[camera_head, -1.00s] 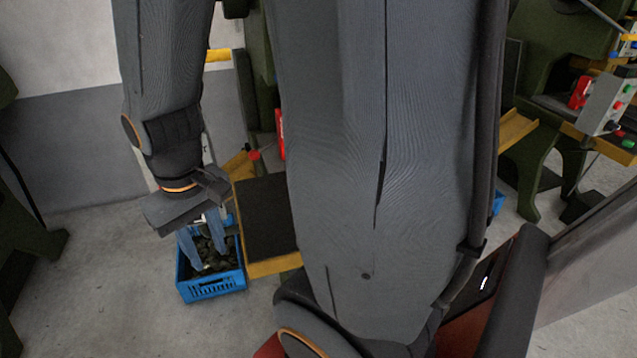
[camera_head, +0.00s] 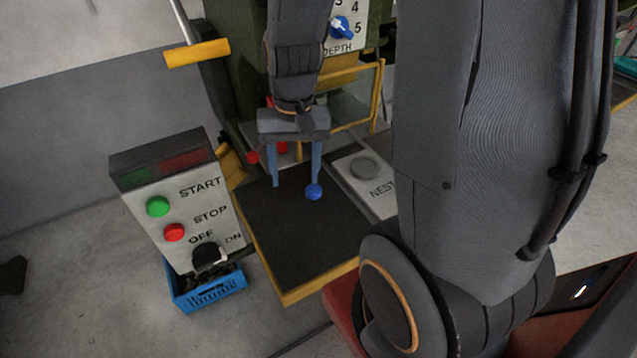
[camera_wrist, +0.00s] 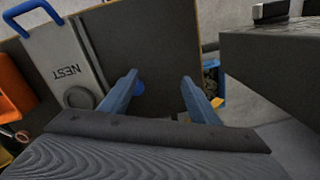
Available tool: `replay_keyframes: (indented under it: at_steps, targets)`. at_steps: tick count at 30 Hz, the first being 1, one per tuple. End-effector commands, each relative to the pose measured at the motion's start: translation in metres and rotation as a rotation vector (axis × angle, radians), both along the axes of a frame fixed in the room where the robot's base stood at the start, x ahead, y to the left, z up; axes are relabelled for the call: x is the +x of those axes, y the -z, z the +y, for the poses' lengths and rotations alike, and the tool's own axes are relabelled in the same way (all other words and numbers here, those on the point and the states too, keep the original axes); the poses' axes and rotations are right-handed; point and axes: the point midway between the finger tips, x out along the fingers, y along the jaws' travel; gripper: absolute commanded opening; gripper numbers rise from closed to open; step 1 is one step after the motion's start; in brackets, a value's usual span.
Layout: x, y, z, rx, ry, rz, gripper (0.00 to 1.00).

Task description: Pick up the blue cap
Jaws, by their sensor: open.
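The blue cap (camera_head: 314,192) is a small round blue piece over the dark mat of a yellow-edged table (camera_head: 300,235). My gripper (camera_head: 295,184) is open above the table, fingers pointing down. In the head view the cap shows at the tip of the right finger. In the wrist view the cap (camera_wrist: 139,88) is partly hidden behind the left finger of my gripper (camera_wrist: 159,77), and the space between the fingers looks empty. I cannot tell whether the finger touches the cap.
A control box (camera_head: 190,205) with START and STOP buttons stands left of the table. A NEST plate (camera_head: 372,186) lies right of the mat. A green machine with a DEPTH dial (camera_head: 342,27) stands behind.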

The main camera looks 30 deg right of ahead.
Motion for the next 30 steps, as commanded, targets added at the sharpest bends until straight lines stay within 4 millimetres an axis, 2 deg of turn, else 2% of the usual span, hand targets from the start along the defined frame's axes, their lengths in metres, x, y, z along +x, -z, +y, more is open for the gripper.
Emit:
replay_keyframes:
  at_steps: [2,6,13,19,30]
  targets:
    - [0.014,0.001,-0.017,0.016,0.172,0.028,0.56]
    - [0.037,0.016,-0.045,0.039,0.461,0.06,0.56]
    - [0.055,0.044,-0.079,0.06,0.799,0.101,0.56]
    - [0.06,0.058,-0.09,0.064,0.904,0.113,0.56]
    - [0.06,0.086,-0.085,0.065,0.906,0.114,0.56]
